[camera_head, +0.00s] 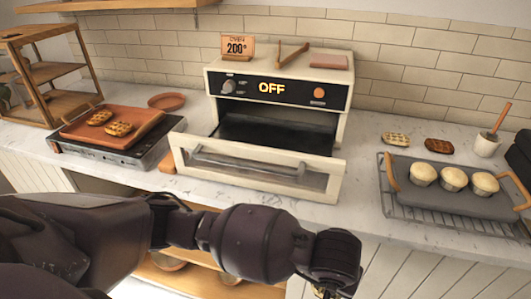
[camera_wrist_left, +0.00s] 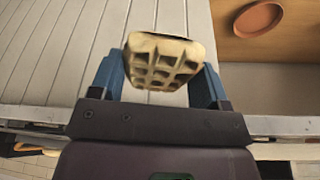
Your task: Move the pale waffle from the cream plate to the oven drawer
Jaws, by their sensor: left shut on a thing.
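The pale waffle (camera_wrist_left: 165,65) is between the two blue fingers of my left gripper (camera_wrist_left: 158,78) in the left wrist view, with its grid face toward the camera. In the head view the left gripper (camera_head: 325,291) is at the bottom edge, below the counter front and mostly hidden by my arm. The oven drawer (camera_head: 258,165) is pulled out, its glass front toward me and its dark inside partly visible. The oven display reads OFF. I cannot make out a cream plate in either view. My right gripper is not in view.
A pale waffle (camera_head: 396,138) and a brown one (camera_head: 438,145) lie on the counter right of the oven. A grey tray (camera_head: 430,205) with three cups sits at right. A griddle (camera_head: 130,150) with a terracotta tray (camera_head: 85,129) and two waffles stands at left.

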